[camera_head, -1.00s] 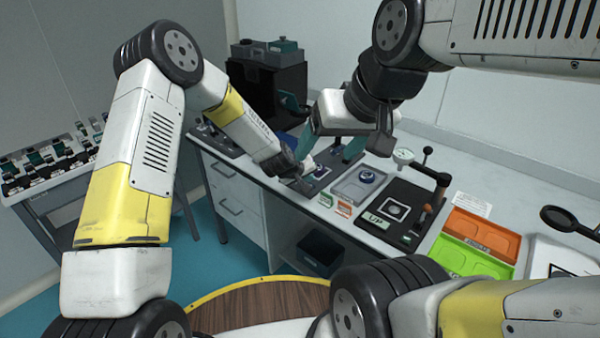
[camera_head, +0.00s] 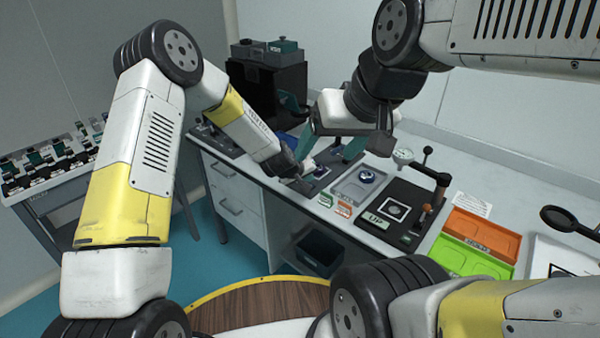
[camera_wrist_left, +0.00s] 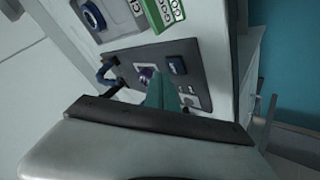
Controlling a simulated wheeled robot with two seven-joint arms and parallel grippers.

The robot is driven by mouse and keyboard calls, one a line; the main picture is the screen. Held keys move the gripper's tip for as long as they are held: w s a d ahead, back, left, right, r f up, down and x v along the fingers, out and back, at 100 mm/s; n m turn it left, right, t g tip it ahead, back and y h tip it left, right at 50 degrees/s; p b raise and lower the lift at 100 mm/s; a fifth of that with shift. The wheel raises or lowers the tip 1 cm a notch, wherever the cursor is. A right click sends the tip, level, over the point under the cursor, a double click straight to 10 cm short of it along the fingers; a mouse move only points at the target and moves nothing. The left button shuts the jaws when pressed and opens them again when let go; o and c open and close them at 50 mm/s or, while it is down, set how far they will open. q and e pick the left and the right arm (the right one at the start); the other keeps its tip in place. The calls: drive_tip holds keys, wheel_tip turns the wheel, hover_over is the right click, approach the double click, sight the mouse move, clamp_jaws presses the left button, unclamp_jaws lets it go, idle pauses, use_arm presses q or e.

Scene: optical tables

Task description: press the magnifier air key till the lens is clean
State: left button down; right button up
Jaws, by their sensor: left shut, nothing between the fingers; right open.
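A dark station plate (camera_head: 322,172) lies on the bench, partly hidden behind my grippers. In the left wrist view the dark plate (camera_wrist_left: 208,78) carries a small purple round lens (camera_wrist_left: 147,75) and a dark block with a blue face (camera_wrist_left: 177,65). I cannot tell surely which part is the air key. My left gripper (camera_head: 300,180) is shut and empty, low over the plate's near side; its teal fingers also show in the left wrist view (camera_wrist_left: 160,95), close to the lens. Contact cannot be made out. My right gripper (camera_head: 333,145) is open and empty above the plate.
A grey tray with a blue round part (camera_head: 367,177) sits right of the plate, then a black lever press (camera_head: 400,210). Orange (camera_head: 482,232) and green (camera_head: 470,258) trays and a black magnifier (camera_head: 562,217) are further right. A black bin (camera_head: 320,250) is under the bench.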

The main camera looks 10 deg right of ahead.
use_arm(q)
drive_tip(key=shift+f, duration=0.1)
idle(0.5)
drive_tip(key=shift+f, duration=0.3)
drive_tip(key=shift+f, duration=0.45)
idle(0.7)
drive_tip(key=shift+r, duration=0.85)
drive_tip(key=shift+r, duration=0.1)
drive_tip(key=shift+r, duration=2.4)
